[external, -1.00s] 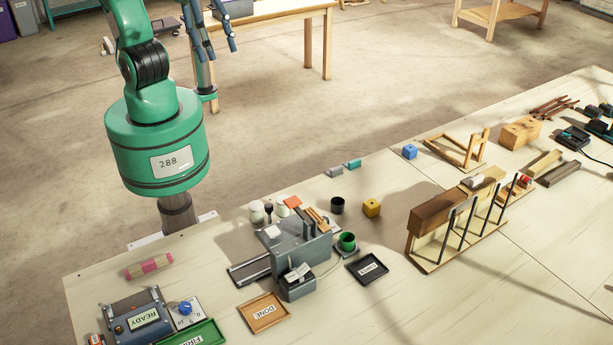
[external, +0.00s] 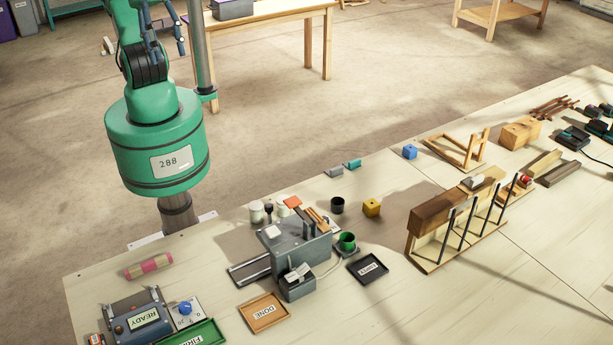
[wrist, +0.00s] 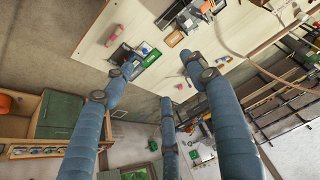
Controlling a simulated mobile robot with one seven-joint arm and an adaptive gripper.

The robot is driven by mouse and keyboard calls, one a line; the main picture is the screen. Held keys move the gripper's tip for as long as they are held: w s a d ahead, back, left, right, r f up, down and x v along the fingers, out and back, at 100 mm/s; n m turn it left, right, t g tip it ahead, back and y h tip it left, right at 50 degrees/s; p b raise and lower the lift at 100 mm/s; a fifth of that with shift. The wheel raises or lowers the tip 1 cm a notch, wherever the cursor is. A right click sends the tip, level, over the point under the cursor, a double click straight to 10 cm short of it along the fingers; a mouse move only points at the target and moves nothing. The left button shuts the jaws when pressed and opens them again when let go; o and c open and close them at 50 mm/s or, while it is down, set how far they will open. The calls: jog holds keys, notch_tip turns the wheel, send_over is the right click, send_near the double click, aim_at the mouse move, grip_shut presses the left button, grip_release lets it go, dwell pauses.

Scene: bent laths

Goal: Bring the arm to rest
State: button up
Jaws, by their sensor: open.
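My green arm (external: 148,75) stands on its round base behind the far left edge of the workbench, folded up high. My gripper (external: 165,40) shows at the top of the external view, in front of the arm, well clear of the bench. In the wrist view its blue fingers (wrist: 158,75) are spread apart with nothing between them, so it is open and empty. The upper part of the arm is cut off by the top of the external frame.
The workbench (external: 340,285) below holds a grey fixture (external: 305,250), a DONE tray (external: 264,313), a READY box (external: 140,320), a pink roll (external: 148,267) and a wooden rack (external: 440,225). Another table (external: 270,15) stands behind. The floor between is open.

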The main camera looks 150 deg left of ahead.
notch_tip(320, 180, down, 13)
jog(key=b, duration=1.3)
